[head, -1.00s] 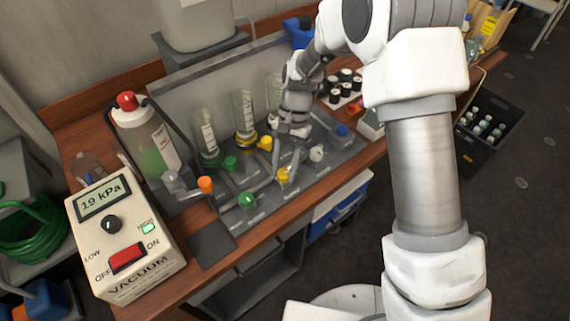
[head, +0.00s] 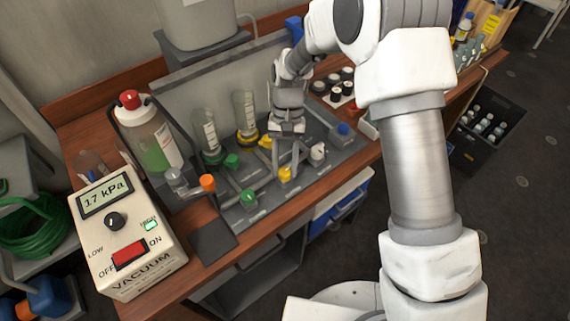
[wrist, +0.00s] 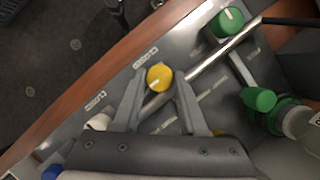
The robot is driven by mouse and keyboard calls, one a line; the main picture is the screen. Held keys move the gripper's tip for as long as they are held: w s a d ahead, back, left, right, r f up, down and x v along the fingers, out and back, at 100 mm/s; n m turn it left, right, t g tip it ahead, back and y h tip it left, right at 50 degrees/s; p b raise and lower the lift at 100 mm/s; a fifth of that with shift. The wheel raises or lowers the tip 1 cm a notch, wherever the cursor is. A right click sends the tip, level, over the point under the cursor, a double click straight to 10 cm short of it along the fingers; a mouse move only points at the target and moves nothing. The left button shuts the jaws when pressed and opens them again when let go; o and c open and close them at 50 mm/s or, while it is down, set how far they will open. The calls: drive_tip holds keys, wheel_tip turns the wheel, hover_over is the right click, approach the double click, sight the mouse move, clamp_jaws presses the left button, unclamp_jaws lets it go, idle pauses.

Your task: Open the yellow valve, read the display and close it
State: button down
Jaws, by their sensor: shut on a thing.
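The yellow valve knob (head: 285,174), with a pale pointer line, sits at the front of the grey manifold panel (head: 232,212). It also shows in the wrist view (wrist: 159,77). My gripper (head: 287,162) points down at it, and its two fingers (wrist: 159,85) stand on either side of the knob, shut on it. The display (head: 107,195) on the cream vacuum box (head: 150,262) reads 17 kPa; a decimal point is too small to make out. The green lamp by HIGH is lit.
A green knob (head: 248,198), an orange knob (head: 207,182), a white knob (head: 318,150) and a blue knob (head: 344,129) flank the yellow one. Funnels (head: 207,135) and a red-capped bottle (head: 143,140) stand behind.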

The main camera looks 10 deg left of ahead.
drive_tip(key=shift+c, duration=2.2)
unclamp_jaws()
drive_tip(key=p+v, duration=0.1)
drive_tip(key=v, duration=1.6)
drive_tip(key=shift+w+r, duration=0.15)
